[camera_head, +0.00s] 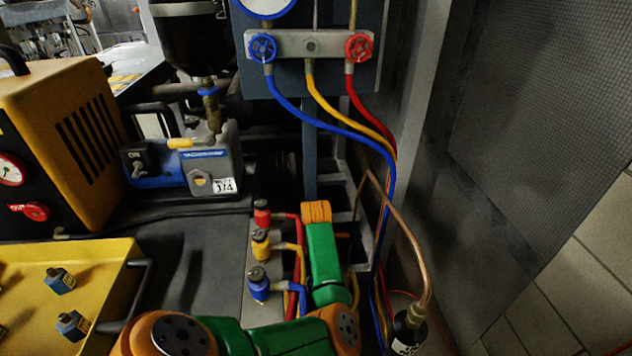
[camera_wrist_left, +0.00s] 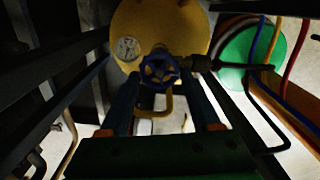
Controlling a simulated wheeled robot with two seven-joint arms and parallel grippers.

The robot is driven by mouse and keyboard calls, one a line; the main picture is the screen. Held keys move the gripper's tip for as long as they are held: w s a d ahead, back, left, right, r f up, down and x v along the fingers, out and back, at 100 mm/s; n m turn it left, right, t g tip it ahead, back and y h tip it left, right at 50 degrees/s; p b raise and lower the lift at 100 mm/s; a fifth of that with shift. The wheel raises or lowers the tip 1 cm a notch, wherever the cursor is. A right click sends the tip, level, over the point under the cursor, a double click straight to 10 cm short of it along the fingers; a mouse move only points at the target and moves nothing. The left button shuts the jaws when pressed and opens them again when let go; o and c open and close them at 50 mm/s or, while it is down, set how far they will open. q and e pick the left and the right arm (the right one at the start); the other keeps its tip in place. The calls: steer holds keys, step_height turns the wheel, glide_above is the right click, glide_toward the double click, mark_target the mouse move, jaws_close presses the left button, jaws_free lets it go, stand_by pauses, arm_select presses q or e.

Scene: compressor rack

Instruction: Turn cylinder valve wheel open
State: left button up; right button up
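In the left wrist view a blue valve wheel (camera_wrist_left: 159,68) sits on top of a yellow cylinder (camera_wrist_left: 180,28), with a round white gauge (camera_wrist_left: 127,48) to its left. My left gripper (camera_wrist_left: 160,88) is open. Its two fingers point toward the cylinder, one on each side of the wheel in the picture; I cannot tell whether they touch it. Nothing shows held between them. In the head view only my green and orange arm links show at the bottom. That view does not show the left gripper or this cylinder. My right gripper is in neither view.
A green cylinder (camera_wrist_left: 236,52) and coloured hoses stand right of the yellow one. Dark frame bars flank the gripper. In the head view, a manifold (camera_head: 290,44) has blue and red knobs. A vacuum pump (camera_head: 195,165), yellow box (camera_head: 120,130) and copper tube (camera_head: 400,225) surround the arm.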

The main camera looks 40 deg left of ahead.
arm_select(q)
steer(key=c, duration=0.8)
steer(key=shift+n, duration=0.3)
steer(key=n, duration=0.2)
steer(key=shift+d+n+b, duration=0.1)
steer(key=shift+n+b, duration=0.25)
steer(key=shift+n, duration=0.05)
steer(key=n+b, duration=0.1)
steer(key=n, duration=0.1)
steer(key=shift+f+n, duration=0.1)
steer(key=shift+n, duration=0.3)
steer(key=n+b, duration=0.1)
steer(key=n, duration=0.3)
steer(key=shift+d+b, duration=0.1)
steer(key=shift+b, duration=0.3)
steer(key=shift+n+b, duration=0.5)
steer(key=shift+n, duration=0.6)
